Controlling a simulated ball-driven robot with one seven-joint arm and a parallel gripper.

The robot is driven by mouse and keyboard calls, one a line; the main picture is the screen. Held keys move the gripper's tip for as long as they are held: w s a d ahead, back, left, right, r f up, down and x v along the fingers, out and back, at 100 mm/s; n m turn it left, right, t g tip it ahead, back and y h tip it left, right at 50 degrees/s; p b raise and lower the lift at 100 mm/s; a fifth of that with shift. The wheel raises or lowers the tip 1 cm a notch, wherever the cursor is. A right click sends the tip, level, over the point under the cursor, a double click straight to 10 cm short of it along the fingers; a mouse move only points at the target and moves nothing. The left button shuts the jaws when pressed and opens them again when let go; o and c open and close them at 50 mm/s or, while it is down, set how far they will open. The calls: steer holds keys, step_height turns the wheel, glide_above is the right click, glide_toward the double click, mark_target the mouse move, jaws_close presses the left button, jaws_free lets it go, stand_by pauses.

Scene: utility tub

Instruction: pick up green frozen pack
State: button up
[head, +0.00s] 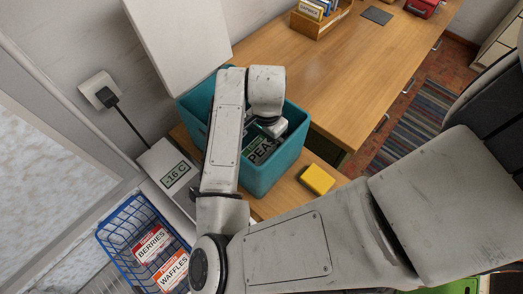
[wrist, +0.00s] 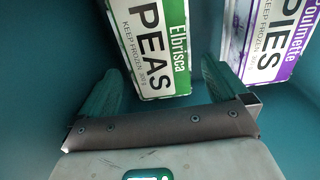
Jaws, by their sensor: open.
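The green frozen pack (wrist: 178,45), labelled PEAS, stands in the teal tub (head: 265,181). In the wrist view it lies ahead, its lower end between my two fingers and close to their tips. My gripper (wrist: 162,85) is open inside the tub, with no pack visibly clamped. A purple pack (wrist: 268,40), labelled PIES, stands to the right of the green pack, just beyond my right finger.
A yellow block (head: 317,179) lies on the wood right of the tub. A blue wire basket (head: 125,235) holds BERRIES and WAFFLES packs. A white panel (head: 178,35) rises behind the tub. The desk (head: 340,80) has free room beyond it.

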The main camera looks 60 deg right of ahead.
mark_target(266, 144)
steer(key=shift+f, duration=1.7)
steer(key=c, duration=1.2)
